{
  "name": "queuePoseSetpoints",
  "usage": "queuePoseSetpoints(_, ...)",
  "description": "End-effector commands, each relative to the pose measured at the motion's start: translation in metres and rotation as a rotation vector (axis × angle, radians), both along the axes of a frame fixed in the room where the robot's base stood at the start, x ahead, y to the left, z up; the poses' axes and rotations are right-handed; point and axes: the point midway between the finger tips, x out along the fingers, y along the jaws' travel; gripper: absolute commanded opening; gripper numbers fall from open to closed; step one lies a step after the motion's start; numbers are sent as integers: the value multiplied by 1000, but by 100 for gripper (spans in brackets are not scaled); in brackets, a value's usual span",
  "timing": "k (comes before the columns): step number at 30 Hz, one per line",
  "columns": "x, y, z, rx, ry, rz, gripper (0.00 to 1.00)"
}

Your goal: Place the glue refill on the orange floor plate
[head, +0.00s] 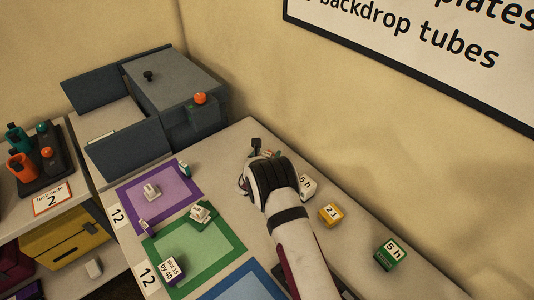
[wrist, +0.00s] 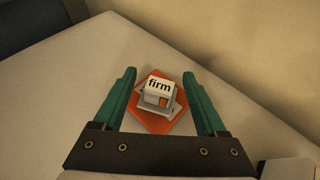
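In the wrist view a small orange plate (wrist: 141,118) lies on the pale table top. A small grey and white block (wrist: 158,93) with an orange patch and the word "firm" sits on it. My gripper (wrist: 161,75) is open, with its green fingers apart on either side of the block, and nothing is clearly gripped. In the head view my gripper hides most of this spot. No item is plainly marked as the glue refill, so I cannot tell which it is.
Purple (head: 133,203), green (head: 151,247) and blue (head: 238,284) mats lie left and front. Beside my arm are small white (head: 306,186), yellow (head: 331,215) and green (head: 389,256) boxes. A grey cabinet (head: 175,85) stands behind.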

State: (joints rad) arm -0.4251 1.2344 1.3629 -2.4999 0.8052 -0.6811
Motion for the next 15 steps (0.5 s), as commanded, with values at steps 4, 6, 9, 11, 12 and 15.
queuePoseSetpoints(4, 0, 0, 0, 0, 0, 0, 74)
queuePoseSetpoints(6, 0, 0, 0, 0, 0, 0, 74)
queuePoseSetpoints(9, -2, 0, 4, -1, 1, 0, 74)
queuePoseSetpoints(11, -10, 2, 8, -1, 0, 2, 74)
queuePoseSetpoints(12, -17, 3, 12, -1, 1, 3, 74)
queuePoseSetpoints(15, -40, 7, 23, -1, 0, 3, 74)
